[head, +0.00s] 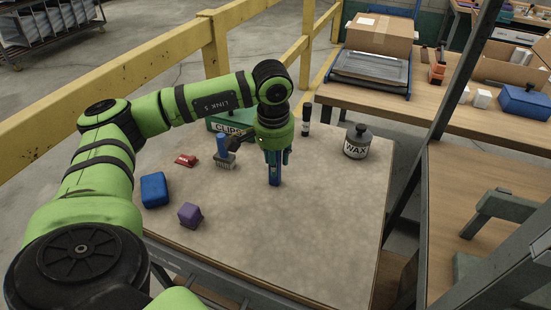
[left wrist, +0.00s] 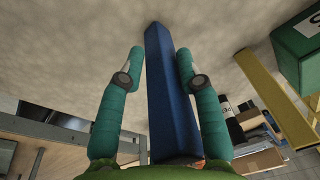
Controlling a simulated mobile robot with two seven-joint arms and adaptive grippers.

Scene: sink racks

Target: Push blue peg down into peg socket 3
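A long blue peg (head: 274,176) stands upright beneath my left gripper (head: 276,156), over the middle of the beige table. In the left wrist view the blue peg (left wrist: 165,85) runs between the two teal fingers of my left gripper (left wrist: 160,58), whose tips flank it closely on both sides. The gripper looks shut on the peg. The peg's lower end is at or just above the tabletop; I cannot tell if it touches. I cannot make out a numbered peg socket in either view. My right gripper is not in view.
On the table (head: 330,220) are a blue-handled brush (head: 225,159), a red object (head: 186,160), a blue block (head: 154,190), a purple block (head: 190,215), a green clips box (head: 225,125), a dark bottle (head: 306,120) and a wax jar (head: 357,142). The front right is clear.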

